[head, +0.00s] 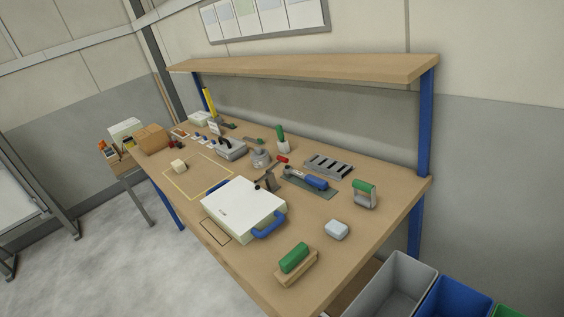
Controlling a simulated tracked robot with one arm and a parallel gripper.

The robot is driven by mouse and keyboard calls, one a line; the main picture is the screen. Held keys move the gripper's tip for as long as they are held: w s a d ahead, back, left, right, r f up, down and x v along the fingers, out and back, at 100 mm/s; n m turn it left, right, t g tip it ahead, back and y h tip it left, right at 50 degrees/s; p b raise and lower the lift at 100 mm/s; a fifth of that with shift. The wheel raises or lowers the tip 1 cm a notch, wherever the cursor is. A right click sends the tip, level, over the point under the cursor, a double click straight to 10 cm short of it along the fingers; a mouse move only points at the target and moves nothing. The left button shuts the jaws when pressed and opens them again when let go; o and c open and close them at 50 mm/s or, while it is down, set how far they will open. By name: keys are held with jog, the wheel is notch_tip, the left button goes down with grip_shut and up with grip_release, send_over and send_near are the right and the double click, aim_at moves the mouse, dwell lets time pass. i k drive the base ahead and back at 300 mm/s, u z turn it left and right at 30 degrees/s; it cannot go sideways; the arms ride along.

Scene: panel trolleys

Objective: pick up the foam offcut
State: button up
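Two small pale blocks on the workbench (310,262) could be the foam offcut; I cannot tell which. One is a cream block (179,166) inside a yellow outlined rectangle on the left part of the bench top. The other is a pale blue-grey block (337,229) with rounded edges near the right front, to the right of a white case with a blue handle (240,205). Both lie uncovered, apart from other things. My gripper is not in view.
Bins (392,285) stand at lower right.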

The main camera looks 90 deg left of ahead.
aim_at(178, 166)
jog(key=u, duration=3.2)
jog(key=k, duration=0.9)
jog(key=u, duration=0.05)
jog(key=i, duration=0.9)
jog(key=z, duration=0.15)
